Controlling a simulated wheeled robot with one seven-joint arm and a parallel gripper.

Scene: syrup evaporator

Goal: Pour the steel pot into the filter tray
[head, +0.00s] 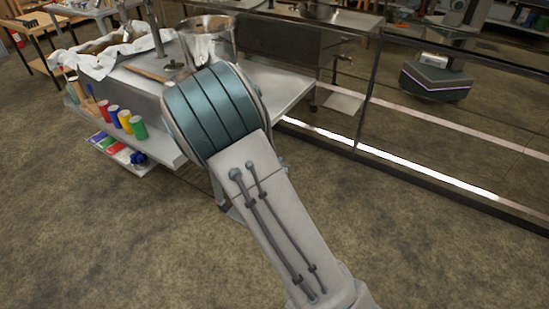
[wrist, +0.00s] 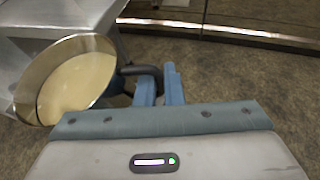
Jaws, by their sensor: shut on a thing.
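The steel pot (head: 208,36) shows past my arm at the top of the head view, by the metal table. In the wrist view the pot (wrist: 42,75) holds pale tan liquid. My gripper (wrist: 160,84) has its blue fingers shut on the pot's dark handle (wrist: 136,70). In the head view my arm hides the gripper and the pot's lower part, so I cannot tell whether the pot is clear of the table. The filter tray appears to be the one with white cloth (head: 92,57), left of the pot.
A thin upright post (head: 156,32) and a wooden paddle (head: 147,73) are between cloth and pot. Several coloured cylinders (head: 125,121) stand on the table's front ledge. A long dark metal-framed unit (head: 350,105) runs along the right. The floor in front is clear.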

